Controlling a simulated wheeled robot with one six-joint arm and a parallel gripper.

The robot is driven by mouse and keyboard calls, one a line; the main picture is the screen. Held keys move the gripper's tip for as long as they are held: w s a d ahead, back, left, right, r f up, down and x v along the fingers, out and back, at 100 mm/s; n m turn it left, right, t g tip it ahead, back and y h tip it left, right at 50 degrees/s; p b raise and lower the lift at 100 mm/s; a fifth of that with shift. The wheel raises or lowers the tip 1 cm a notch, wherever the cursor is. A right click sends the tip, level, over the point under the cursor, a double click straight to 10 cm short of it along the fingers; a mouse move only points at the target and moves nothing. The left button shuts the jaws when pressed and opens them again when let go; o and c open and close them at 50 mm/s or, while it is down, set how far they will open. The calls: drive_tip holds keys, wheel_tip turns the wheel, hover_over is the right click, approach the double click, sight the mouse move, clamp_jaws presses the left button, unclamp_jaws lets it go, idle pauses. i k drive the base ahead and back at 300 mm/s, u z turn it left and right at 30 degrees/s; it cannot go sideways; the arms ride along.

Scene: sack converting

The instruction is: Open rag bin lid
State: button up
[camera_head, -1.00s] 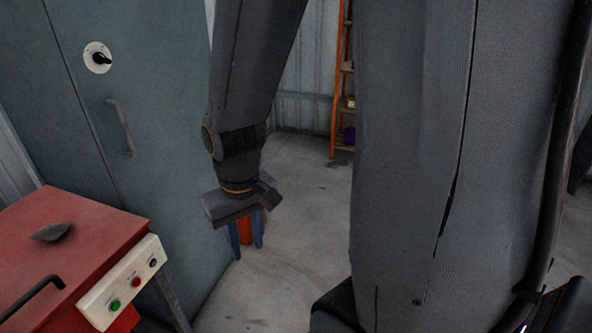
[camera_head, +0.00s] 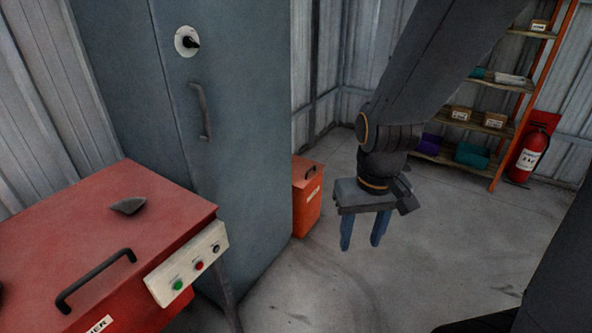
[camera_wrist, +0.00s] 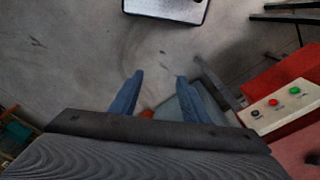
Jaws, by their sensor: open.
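The rag bin appears to be the small orange-red bin (camera_head: 306,197) on the floor beside the grey cabinet in the head view. It has a lid with a dark handle (camera_head: 310,172) and a pale label on its front. The lid looks shut. My gripper (camera_head: 361,247) hangs to the right of the bin, pointing down, with two blue fingers apart and nothing between them. In the wrist view my gripper (camera_wrist: 155,76) is also open and empty. A small orange patch of the bin (camera_wrist: 147,114) shows there between the finger bases, mostly hidden.
A tall grey-blue cabinet (camera_head: 232,120) stands left of the bin. A red machine (camera_head: 150,215) with a button panel (camera_head: 187,264) is at front left. A shelf rack (camera_head: 468,120) and a fire extinguisher (camera_head: 529,152) stand at the back right. Open floor (camera_head: 330,290) lies in front.

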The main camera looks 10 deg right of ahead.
sight(305, 170)
drive_tip(key=z, duration=0.25)
drive_tip(key=i, duration=0.35)
drive_tip(key=z, duration=0.6)
drive_tip(key=i, duration=1.75)
drive_tip(key=u, duration=1.05)
drive_tip(key=i, duration=0.35)
drive_tip(key=u, duration=0.25)
